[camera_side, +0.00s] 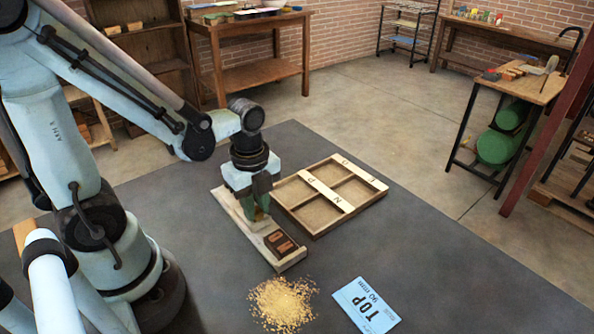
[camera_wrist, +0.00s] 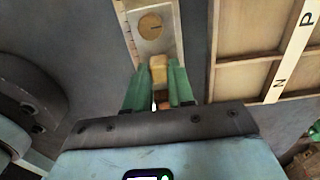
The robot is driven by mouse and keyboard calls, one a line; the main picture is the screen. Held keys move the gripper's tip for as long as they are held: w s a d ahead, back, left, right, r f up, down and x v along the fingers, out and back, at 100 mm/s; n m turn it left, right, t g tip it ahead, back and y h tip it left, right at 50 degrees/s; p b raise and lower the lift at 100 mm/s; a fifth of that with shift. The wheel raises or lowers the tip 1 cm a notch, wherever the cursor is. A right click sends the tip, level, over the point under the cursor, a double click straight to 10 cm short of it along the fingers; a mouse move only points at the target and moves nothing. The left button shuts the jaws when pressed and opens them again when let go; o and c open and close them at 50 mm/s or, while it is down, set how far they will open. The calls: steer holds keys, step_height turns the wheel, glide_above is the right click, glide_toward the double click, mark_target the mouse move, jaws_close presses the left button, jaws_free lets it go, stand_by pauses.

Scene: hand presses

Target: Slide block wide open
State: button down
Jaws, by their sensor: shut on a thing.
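A narrow pale wooden slide base (camera_side: 292,262) lies on the grey table, with a dark brown marked block (camera_side: 280,243) at its near end. My gripper (camera_side: 259,213) points down over the middle of this base. In the wrist view my green fingers (camera_wrist: 158,88) are shut on a small light wooden block (camera_wrist: 158,68), which stands over the base. A round tan disc with a small mark (camera_wrist: 150,25) shows on the base beyond the fingers. The fingers and palm hide the lower part of the held block and part of the base.
A shallow wooden tray with compartments and lettered white strips (camera_side: 378,186) lies close on the right of the slide base. The table's right side is clear.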

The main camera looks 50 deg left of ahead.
steer(key=a, duration=0.7)
steer(key=c, duration=1)
jaws_free()
steer(key=shift+o, duration=0.2)
steer(key=shift+r, duration=0.1)
step_height(320, 180, up, 12)
